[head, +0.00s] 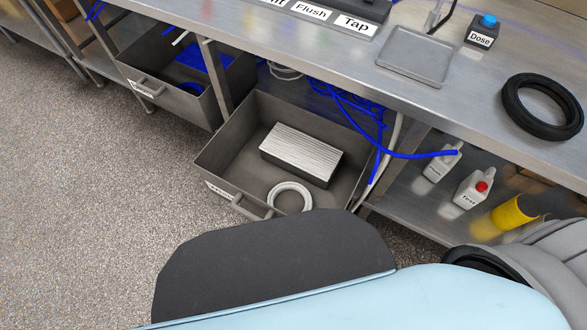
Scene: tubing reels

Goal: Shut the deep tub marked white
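Two deep grey tubs stand pulled out from under the steel bench. The nearer tub (232,160), in the middle of the head view, has a front handle (250,208) and a small white label (219,192), too small to read. It holds a grey ridged block (300,148) and a white ring (289,194). The farther tub (137,72), at upper left, also has a handle (147,87) and a label I cannot read; blue items lie in it. Neither of my grippers is in view.
Blue tubing (400,154) hangs over the nearer tub's right side. Bottles (472,189) and a yellow roll (508,214) stand on the lower shelf at right. The benchtop holds a tray (416,60) and a black ring (543,107). Floor left of the tubs is clear.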

